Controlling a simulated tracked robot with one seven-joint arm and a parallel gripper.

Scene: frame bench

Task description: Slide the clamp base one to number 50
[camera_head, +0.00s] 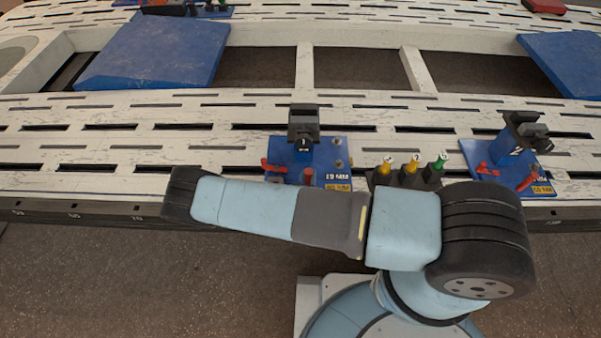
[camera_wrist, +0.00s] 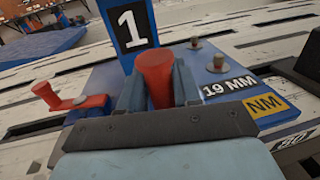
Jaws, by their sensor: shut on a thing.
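Clamp base one is a blue plate (camera_head: 343,147) on the slotted white bench, with a blue post marked 1 and a black clamp head on top. In the wrist view the 1 post (camera_wrist: 128,30) stands upright behind my gripper (camera_wrist: 157,85), beside "19 MM" and "NM" labels. My gripper is shut on an upright red handle (camera_wrist: 154,70) of this base. In the head view my arm hides the gripper. A second red lever (camera_wrist: 75,102) is at the plate's left. The number 50 (camera_head: 17,212) is on the dark front rail at far left.
The rail also shows 60 (camera_head: 74,216) and 70 (camera_head: 137,218). A holder with yellow and green-topped pieces (camera_head: 411,168) stands just right of base one. Another blue clamp base (camera_head: 482,152) is further right. The bench left of base one is clear.

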